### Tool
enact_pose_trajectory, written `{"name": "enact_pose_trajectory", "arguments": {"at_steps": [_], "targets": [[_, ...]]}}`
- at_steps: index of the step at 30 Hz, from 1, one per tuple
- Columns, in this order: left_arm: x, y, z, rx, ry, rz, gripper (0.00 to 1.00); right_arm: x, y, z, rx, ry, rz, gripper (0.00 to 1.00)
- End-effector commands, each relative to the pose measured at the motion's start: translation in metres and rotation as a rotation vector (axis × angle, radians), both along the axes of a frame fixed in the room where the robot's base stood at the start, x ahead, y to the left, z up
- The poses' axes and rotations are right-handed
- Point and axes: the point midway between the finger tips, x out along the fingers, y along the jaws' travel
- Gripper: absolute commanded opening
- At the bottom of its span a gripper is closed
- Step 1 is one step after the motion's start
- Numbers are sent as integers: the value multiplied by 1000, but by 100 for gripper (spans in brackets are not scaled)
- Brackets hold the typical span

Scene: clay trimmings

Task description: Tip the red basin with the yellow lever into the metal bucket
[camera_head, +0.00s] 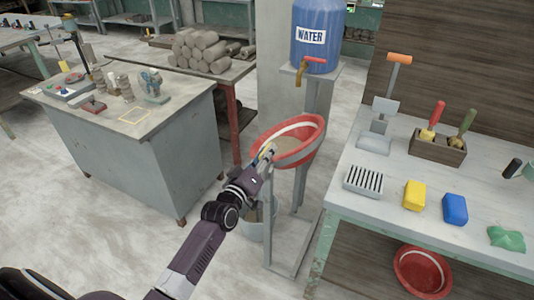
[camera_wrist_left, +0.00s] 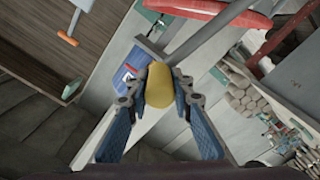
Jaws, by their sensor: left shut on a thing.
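The red basin (camera_head: 312,146) with a white band sits on a grey metal stand (camera_head: 300,190). Its rim slants, lower at the left, and grey-brown material shows inside. My left gripper (camera_head: 265,160) is at its left side. In the left wrist view, my left gripper (camera_wrist_left: 160,78) is shut on the yellow lever (camera_wrist_left: 160,90); the red basin (camera_wrist_left: 282,42) is at the upper right. The metal bucket (camera_head: 252,228) stands on the floor below the basin, partly hidden by my left arm. My right gripper is out of view.
A blue water barrel (camera_head: 318,38) with a tap stands behind the basin. A worktable (camera_head: 385,215) with sponges and tools is at the right, with another red basin (camera_head: 422,272) under it. A grey cabinet table (camera_head: 140,140) is at the left.

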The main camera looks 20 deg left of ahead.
Motion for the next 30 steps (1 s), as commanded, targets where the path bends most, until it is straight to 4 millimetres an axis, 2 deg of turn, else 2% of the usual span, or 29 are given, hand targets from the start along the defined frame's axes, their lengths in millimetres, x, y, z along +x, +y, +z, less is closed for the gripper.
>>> {"name": "enact_pose_trajectory", "arguments": {"at_steps": [1,2,6,15,19,23,30], "targets": [[1,3,3,5,-7,5,0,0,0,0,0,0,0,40],[1,3,3,5,-7,5,23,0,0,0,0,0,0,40],[0,2,2,4,-5,3,38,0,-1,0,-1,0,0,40],[-1,0,0,2,-1,1,39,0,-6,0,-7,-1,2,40],[-10,0,-1,2,1,0,39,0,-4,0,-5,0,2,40],[-30,1,-1,3,1,0,39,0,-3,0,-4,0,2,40],[-78,3,-1,3,1,2,39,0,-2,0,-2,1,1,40]]}}
